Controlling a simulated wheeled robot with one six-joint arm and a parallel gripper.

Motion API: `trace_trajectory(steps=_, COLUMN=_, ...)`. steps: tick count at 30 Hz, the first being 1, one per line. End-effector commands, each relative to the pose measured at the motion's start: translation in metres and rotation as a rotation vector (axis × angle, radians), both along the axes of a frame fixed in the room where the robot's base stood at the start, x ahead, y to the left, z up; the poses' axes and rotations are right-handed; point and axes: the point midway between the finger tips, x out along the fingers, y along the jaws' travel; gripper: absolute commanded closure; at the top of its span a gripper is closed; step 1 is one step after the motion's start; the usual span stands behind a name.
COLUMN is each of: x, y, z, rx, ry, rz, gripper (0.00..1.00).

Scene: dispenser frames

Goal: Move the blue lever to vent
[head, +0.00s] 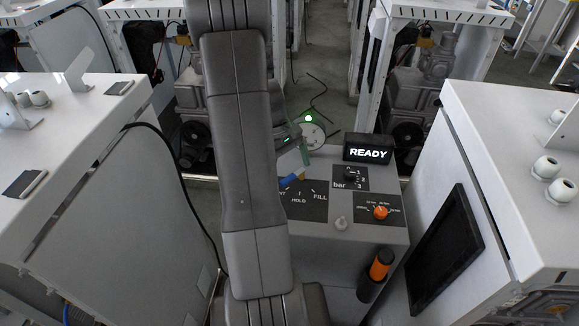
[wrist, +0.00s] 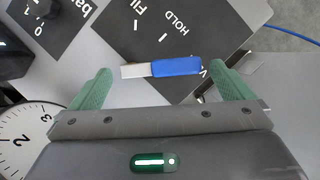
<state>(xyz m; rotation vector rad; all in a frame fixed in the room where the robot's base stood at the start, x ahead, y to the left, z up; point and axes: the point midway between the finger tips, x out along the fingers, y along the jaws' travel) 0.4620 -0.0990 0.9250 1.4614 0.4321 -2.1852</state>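The blue lever (wrist: 178,67) has a blue grip and a pale metal end; in the wrist view it lies nearly level, the blue end to the right. Its blue end also shows in the head view (head: 291,180), just right of my arm. It is over the black label plate (wrist: 190,35) marked FILL, HOLD and a partly hidden word starting with V. The exact mark it points to is unclear. My gripper (wrist: 162,86) is open, its green fingers on either side of the lever, with gaps at both ends. In the head view my arm hides much of it.
A READY display (head: 368,152), a bar selector knob (head: 350,175), an orange knob (head: 381,212) and a small grey knob (head: 341,223) are on the panel to the right. A round gauge (wrist: 28,135) is close to the left finger. White cabinets flank the panel.

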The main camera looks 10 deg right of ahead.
Motion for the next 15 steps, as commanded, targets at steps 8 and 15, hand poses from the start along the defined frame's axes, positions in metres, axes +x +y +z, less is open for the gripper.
trace_trajectory(steps=8, x=0.008, y=0.005, z=0.020, rx=0.000, ry=-0.005, rz=0.001, gripper=0.00)
trace_trajectory(steps=15, x=0.026, y=0.017, z=0.071, rx=0.001, ry=-0.006, rz=0.002, gripper=0.00)
